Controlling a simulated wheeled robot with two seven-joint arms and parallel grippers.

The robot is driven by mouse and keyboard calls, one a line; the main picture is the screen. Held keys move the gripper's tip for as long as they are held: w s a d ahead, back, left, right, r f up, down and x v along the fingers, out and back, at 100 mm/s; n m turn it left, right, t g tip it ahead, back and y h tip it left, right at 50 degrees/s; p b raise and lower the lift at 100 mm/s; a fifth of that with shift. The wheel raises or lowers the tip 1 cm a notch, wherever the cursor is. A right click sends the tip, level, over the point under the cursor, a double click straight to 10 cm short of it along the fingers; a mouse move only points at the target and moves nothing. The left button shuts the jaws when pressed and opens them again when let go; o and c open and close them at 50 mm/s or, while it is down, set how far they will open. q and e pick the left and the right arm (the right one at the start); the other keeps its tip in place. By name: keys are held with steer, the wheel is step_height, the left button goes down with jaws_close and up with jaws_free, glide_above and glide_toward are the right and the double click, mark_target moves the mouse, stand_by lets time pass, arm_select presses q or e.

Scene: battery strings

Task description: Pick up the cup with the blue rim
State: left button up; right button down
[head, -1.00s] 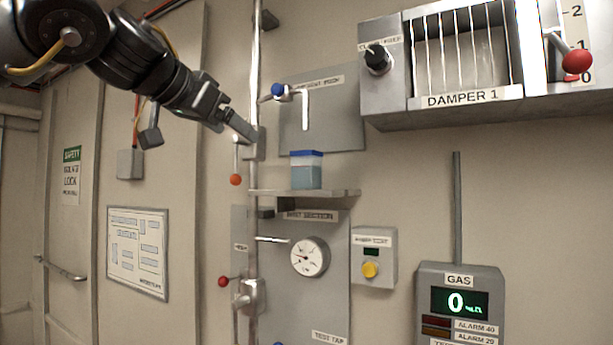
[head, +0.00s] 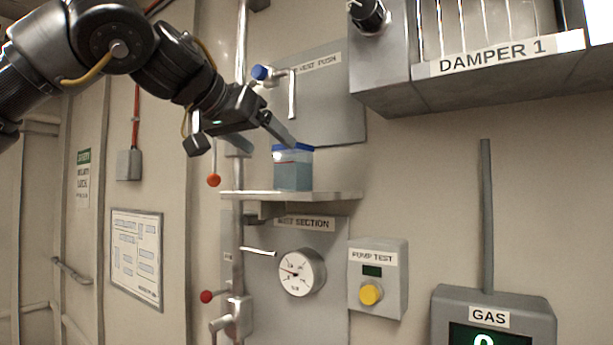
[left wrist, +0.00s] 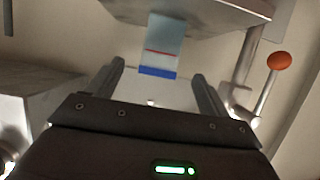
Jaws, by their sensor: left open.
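The cup with the blue rim (head: 293,172) is square and translucent, holding bluish contents, and stands upright on a small metal shelf (head: 330,196). In the left wrist view the cup (left wrist: 164,45) appears upside down, with a red line below its blue rim. My left gripper (head: 268,145) is open, up and to the left of the cup. In the head view one finger overlaps the cup's rim; I cannot tell if it touches. In the left wrist view the rim appears between the open fingers (left wrist: 158,72), with nothing held. My right gripper is not in view.
A vertical pipe (head: 240,180) with an orange-knobbed lever (head: 213,180) stands left of the shelf. A blue-knobbed valve (head: 262,73) is above the cup. The DAMPER 1 box (head: 450,85) juts out at upper right. A gauge (head: 301,272) and pump test box (head: 378,280) are below.

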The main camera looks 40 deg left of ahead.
mark_target(284, 156)
arm_select(q)
steer(key=shift+w+d, duration=0.1)
steer(key=shift+w, duration=0.2)
steer(key=shift+w+a+f+p, duration=0.3)
steer(key=shift+w+f+p, duration=0.1)
steer(key=shift+w+p, duration=0.3)
steer(key=x, duration=0.2)
steer(key=shift+w+a+f, duration=0.15)
steer(key=shift+w, duration=0.4)
steer(key=shift+p, duration=0.45)
steer(key=p+x, duration=0.2)
steer(key=x, duration=0.2)
steer(key=shift+w, duration=0.45)
steer(key=shift+w+f, duration=0.1)
steer(key=shift+s, duration=0.3)
steer(key=shift+c, duration=1.1)
steer(key=shift+w, duration=0.1)
steer(key=c, duration=0.9)
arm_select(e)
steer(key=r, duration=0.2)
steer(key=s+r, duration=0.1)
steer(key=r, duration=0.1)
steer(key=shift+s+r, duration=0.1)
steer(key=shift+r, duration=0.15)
